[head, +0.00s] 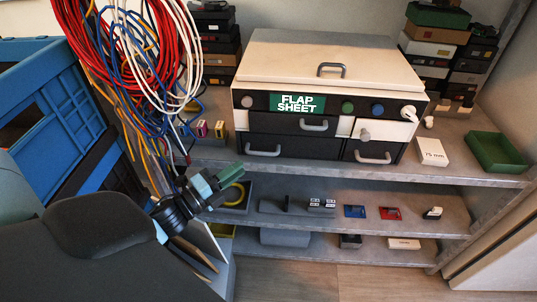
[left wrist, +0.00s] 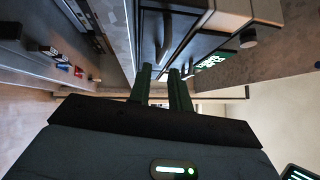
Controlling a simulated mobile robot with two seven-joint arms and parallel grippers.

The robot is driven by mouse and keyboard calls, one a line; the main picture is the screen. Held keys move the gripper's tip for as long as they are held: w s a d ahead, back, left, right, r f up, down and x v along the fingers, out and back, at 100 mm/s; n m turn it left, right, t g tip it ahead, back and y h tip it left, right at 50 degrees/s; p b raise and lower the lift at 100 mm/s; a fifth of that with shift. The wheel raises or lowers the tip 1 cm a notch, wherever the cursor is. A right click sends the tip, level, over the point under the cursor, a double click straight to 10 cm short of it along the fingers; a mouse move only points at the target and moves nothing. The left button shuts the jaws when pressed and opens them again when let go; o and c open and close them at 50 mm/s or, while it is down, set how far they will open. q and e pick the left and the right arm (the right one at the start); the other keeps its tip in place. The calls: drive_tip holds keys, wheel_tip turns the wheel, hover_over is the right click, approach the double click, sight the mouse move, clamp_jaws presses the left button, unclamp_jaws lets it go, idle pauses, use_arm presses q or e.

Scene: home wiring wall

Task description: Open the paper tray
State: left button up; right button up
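I cannot tell which is the paper tray. My left gripper (head: 230,172) has green fingers and is below and left of the drawers, apart from them. In the left wrist view my left gripper (left wrist: 161,72) shows a gap between its fingers, with nothing between them. A drawer handle (left wrist: 167,35) appears beyond the fingertips. My right gripper is not in view.
Hanging red, white, blue and orange cables (head: 135,50) are close to my left arm. A blue crate (head: 45,115) stands at left. A white box (head: 431,152) and green tray (head: 495,151) sit right of the device. Small parts lie on the middle shelf (head: 285,190).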

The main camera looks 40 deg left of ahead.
sight(260, 154)
use_arm(q)
drive_tip(key=shift+w+r+m, duration=0.25)
drive_tip(key=shift+w+m, duration=0.05)
drive_tip(key=shift+w, duration=0.05)
drive_tip(key=shift+w, duration=0.1)
drive_tip(key=shift+x, duration=3.8)
drive_tip(key=shift+d+r, duration=0.1)
drive_tip(key=shift+c, duration=0.2)
clamp_jaws()
